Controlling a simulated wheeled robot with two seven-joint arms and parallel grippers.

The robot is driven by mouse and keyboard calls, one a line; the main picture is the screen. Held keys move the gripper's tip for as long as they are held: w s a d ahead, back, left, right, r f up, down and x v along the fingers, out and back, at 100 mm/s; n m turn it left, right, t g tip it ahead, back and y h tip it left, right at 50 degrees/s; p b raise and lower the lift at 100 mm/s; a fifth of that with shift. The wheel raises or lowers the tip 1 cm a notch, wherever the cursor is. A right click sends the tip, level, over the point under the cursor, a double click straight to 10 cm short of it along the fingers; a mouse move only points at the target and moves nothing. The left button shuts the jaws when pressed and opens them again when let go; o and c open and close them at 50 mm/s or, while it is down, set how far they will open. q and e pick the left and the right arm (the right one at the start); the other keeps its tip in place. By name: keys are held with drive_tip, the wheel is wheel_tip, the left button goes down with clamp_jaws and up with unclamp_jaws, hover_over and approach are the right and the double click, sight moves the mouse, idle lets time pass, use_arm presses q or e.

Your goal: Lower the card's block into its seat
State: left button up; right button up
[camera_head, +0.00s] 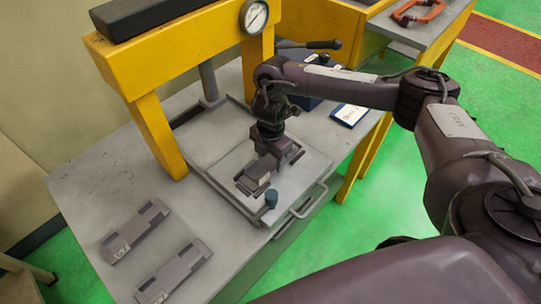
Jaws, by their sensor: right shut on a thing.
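My right gripper (268,158) points down over the sliding plate (222,165) under the yellow press. It is shut on a dark grey block (252,183), which is low over the plate. The gripper and block hide the seat, so I cannot tell whether the block touches it. Two similar grey labelled blocks lie on the table at the front left, one farther back (135,232) and one nearer (174,272). A white card with a blue edge (350,114) is at the table's right side; its writing is too small to read. My left gripper is out of view.
The yellow press frame (160,135) with a round gauge (255,15) stands behind the plate. A small blue-topped peg (271,198) and a metal handle (308,203) are at the plate's front edge. An orange clamp (418,12) lies on the far bench.

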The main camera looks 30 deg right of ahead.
sight(271, 161)
idle(0.6)
drive_tip(key=o, duration=1.5)
drive_tip(key=shift+f, duration=0.1)
drive_tip(key=o, duration=0.4)
drive_tip(key=shift+p, duration=0.3)
wheel_tip(271, 161, up, 9)
drive_tip(key=p, duration=0.8)
